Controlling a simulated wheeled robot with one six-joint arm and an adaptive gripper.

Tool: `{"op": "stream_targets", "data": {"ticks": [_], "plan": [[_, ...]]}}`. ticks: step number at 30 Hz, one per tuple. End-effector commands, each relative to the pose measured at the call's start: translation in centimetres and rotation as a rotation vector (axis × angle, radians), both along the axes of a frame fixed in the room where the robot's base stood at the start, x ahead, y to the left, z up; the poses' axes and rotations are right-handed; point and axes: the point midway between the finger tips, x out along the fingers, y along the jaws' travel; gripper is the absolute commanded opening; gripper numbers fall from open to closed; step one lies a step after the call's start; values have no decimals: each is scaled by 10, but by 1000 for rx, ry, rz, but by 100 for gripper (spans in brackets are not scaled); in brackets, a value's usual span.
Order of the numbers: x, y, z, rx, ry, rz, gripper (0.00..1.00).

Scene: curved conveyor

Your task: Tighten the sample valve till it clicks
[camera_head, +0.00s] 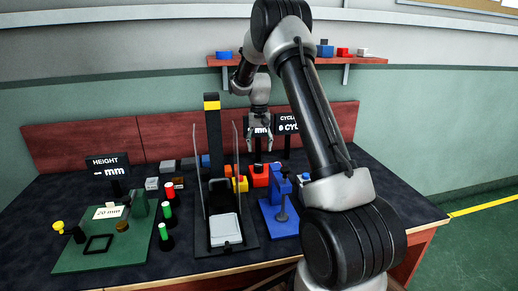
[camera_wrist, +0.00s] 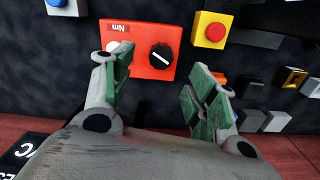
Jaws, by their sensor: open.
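A red-orange box (camera_wrist: 140,35) marked "Nm" carries a round black knob (camera_wrist: 161,56) with a white pointer line; no part is labelled as the sample valve. A pale round part (camera_wrist: 120,48) on the box is partly hidden by a finger. My gripper (camera_wrist: 163,75) is open and empty, its green-padded fingers spread on either side of the knob in the wrist view, apart from it. In the head view, the red box (camera_head: 260,180) stands at the back of the bench and my gripper (camera_head: 261,146) hangs above it.
A yellow box with a red button (camera_wrist: 211,32) sits close beside the red box. A blue stand (camera_head: 281,215) is in front to the right. A black tower with clear panels (camera_head: 212,130) rises left of my gripper. A green board (camera_head: 105,240) lies at left.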

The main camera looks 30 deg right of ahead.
Motion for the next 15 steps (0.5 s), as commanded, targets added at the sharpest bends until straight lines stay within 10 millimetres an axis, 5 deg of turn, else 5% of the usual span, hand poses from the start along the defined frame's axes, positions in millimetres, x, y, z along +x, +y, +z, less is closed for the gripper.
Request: {"op": "stream_targets", "data": {"ticks": [9,15], "plan": [[1,-1,-24,13,-20,748,58],[4,-2,-28,11,-30,963,58]]}}
